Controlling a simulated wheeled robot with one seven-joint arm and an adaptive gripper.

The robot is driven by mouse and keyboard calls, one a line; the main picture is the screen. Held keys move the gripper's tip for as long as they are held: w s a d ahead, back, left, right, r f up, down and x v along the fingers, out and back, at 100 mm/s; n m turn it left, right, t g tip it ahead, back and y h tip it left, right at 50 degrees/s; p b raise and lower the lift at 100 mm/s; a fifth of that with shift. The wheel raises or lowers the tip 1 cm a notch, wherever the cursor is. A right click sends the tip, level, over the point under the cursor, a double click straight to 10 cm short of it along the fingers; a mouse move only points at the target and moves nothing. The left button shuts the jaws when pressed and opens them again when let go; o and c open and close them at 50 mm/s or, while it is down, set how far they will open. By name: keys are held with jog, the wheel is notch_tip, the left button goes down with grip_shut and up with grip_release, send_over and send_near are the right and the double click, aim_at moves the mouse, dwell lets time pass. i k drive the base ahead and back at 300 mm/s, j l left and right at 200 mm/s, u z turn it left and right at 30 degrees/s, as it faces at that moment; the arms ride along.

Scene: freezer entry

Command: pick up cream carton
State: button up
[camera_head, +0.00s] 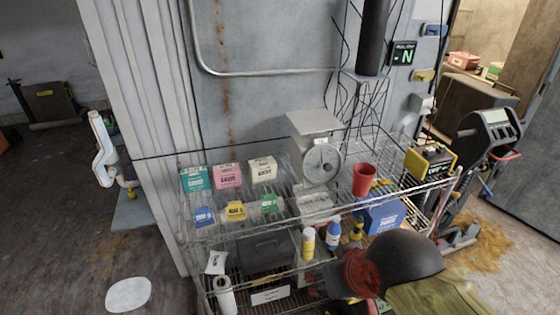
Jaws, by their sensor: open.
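The cream carton (263,169) stands on the left part of the wire rack's top shelf, in a back row. A pink carton (228,176) and a teal carton (195,179) stand to its left. My gripper (313,284) is at the bottom centre, dark, with a red wrist part behind it. It is open and appears empty, pointing left, well below the cream carton in the picture and apart from it. My arm hides part of the lower shelf.
Small blue, yellow and green packs (236,211) stand in front of the cartons. A grey scale (318,155) stands to their right, near a red cup (363,180). Bottles (333,236) stand lower, near my gripper. The wire shelf edge (300,229) runs between gripper and cartons.

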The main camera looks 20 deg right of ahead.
aim_at(262, 169)
jog(key=i+j+z, duration=0.55)
jog(key=j+z, duration=0.25)
jog(key=j, duration=0.15)
jog(key=i+j+z, duration=0.25)
jog(key=j, duration=0.15)
